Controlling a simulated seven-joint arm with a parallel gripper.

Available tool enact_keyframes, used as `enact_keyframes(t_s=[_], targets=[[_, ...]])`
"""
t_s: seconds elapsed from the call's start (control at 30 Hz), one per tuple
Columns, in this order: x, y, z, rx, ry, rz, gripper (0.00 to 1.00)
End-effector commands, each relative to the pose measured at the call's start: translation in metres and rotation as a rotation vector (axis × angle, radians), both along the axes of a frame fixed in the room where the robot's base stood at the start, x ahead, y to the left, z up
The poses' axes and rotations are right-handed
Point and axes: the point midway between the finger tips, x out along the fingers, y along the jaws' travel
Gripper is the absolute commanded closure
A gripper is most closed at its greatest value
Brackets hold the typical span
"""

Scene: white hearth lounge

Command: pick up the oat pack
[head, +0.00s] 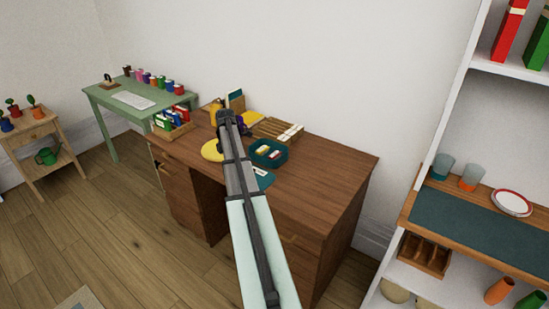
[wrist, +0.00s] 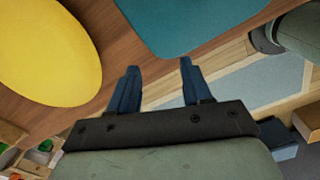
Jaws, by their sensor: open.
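I cannot tell which thing is the oat pack. Small coloured packs (head: 166,121) stand in a wooden crate at the left end of the brown desk (head: 325,168) in the head view. Small white, red and yellow items (head: 269,153) lie in a dark teal tray (head: 257,160) on the desk. My gripper (head: 225,115) is over the back part of the desk, partly hidden by its own arm. In the wrist view my gripper (wrist: 158,68) is open, with nothing between its two fingers.
A yellow round mat (head: 212,151) lies left of my arm, and a flat teal piece (head: 264,178) lies to its right. A slatted wooden holder (head: 276,130) stands at the back. A white shelf unit (head: 450,125) stands at right. The desk's right end is clear.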

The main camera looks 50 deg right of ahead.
Motion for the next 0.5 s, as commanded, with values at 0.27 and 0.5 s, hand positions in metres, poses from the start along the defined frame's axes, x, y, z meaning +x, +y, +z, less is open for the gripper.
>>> enact_keyframes(t_s=[0.27,0.5], targets=[[-0.045,-0.134,0.067,-0.002,0.000,0.250,0.51],[-0.075,-0.184,0.096,0.001,0.001,0.371,0.51]])
